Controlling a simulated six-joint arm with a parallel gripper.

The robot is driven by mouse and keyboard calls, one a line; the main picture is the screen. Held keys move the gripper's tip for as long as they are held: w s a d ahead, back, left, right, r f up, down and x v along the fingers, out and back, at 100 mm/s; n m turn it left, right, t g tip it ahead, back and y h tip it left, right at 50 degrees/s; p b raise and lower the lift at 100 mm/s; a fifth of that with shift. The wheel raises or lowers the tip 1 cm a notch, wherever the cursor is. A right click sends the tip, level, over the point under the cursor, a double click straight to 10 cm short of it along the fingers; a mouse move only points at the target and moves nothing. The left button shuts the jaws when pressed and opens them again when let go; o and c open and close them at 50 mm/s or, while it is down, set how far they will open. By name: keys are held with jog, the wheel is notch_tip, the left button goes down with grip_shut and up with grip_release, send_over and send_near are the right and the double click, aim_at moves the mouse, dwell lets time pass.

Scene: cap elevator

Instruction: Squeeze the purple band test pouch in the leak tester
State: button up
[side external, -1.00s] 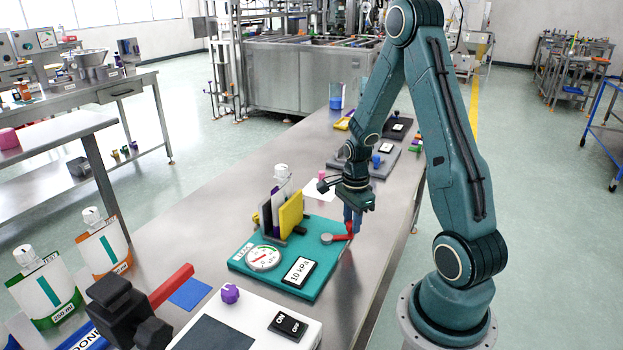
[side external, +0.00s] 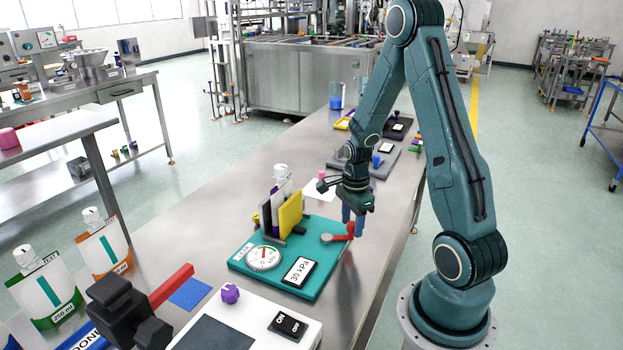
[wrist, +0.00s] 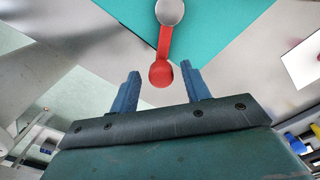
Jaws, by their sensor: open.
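The leak tester has a teal base (side external: 252,249) with a round gauge (side external: 263,258) and a display (side external: 299,271) reading 30 kPa. A white-capped pouch (side external: 282,183) stands upright between its plates, mostly hidden by the yellow plate (side external: 290,213); its band is hard to make out. A red lever (side external: 339,238) runs from a grey pivot to a red ball knob, which also shows in the wrist view (wrist: 161,74). My gripper (side external: 353,232) is open at the lever's end. In the wrist view its blue fingers (wrist: 160,72) stand either side of the knob, with gaps.
Pouches with a green base (side external: 48,290) and an orange base (side external: 105,245) stand at the front left. A white box with an ON/OFF switch (side external: 288,325) and a black device (side external: 125,310) stand in front. Grey trays (side external: 372,162) lie behind my gripper.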

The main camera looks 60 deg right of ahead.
jog(key=shift+r, duration=0.2)
notch_tip(320, 180, up, 14)
jog(key=shift+f, duration=0.25)
dwell(0.4)
jog(key=shift+a, duration=0.1)
jog(key=a+r+n+t+h, duration=0.1)
jog(key=a+r+n+t, duration=0.1)
jog(key=a+r+n, duration=0.75)
jog(key=s+a+r+n+t, duration=0.1)
jog(key=s+a+n, duration=0.3)
jog(key=a+n, duration=0.2)
jog(key=s+a+r+n+t+y, duration=0.1)
jog(key=s+a+n, duration=0.3)
jog(key=n, duration=0.6)
jog(key=shift+a+r+t, duration=0.25)
jog(key=shift+a+t, duration=0.55)
jog(key=shift+a, duration=0.4)
dwell(2.7)
